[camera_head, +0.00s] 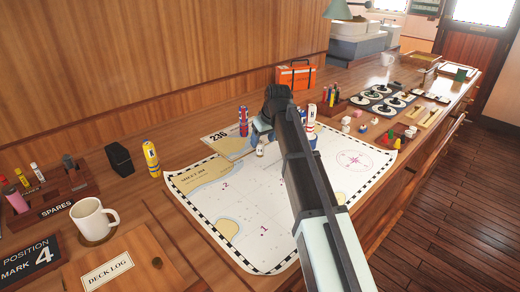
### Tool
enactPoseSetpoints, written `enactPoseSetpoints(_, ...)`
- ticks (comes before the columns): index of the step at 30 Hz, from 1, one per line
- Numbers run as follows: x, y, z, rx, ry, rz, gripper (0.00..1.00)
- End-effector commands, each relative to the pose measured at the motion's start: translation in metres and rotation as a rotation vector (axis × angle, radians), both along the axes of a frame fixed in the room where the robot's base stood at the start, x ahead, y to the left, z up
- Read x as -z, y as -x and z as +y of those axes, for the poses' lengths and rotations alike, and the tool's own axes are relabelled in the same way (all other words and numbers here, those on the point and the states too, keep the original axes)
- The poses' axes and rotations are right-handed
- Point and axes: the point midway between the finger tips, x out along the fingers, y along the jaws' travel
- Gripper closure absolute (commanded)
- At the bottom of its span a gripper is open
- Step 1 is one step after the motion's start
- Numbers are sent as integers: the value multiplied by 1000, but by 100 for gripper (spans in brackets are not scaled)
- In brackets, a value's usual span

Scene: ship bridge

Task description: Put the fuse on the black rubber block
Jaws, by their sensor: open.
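A black block (119,159), which looks like the rubber block, stands on the wooden counter left of the chart. Nothing shows on top of it. I cannot tell for sure which item is the fuse. A small pale upright piece (260,150) stands on the chart just below my gripper and may be it. Small cylinders also stand in the SPARES rack (75,198) at the left. My gripper (262,141) is over the upper part of the chart, pointing down, open, and mostly hidden behind my own arm. Whether its fingers touch the pale piece is unclear.
A yellow cylinder (151,158) stands right beside the black block. A red and blue cylinder (243,121) stands left of my gripper. A white mug (93,220) is near the front left. The chart (240,248) lies mostly clear. An orange case (296,76) stands behind.

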Motion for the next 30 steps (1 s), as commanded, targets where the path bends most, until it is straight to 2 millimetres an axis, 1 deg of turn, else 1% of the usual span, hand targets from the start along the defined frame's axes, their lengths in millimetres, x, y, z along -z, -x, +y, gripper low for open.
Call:
enactPoseSetpoints(5, 8, -2, 2, 0, 1, 2, 36)
enactPoseSetpoints(12, 36, -10, 10, 0, 1, 3, 36)
enactPoseSetpoints(15, 45, -13, 12, 0, 1, 1, 36)
enactPoseSetpoints(18, 49, -14, 13, 0, 1, 1, 36)
enactPoseSetpoints(23, 48, -14, 13, 0, 0, 0, 36)
enactPoseSetpoints(26, 49, -14, 13, 0, 0, 0, 43)
enactPoseSetpoints(30, 48, -14, 12, 0, 1, 1, 57)
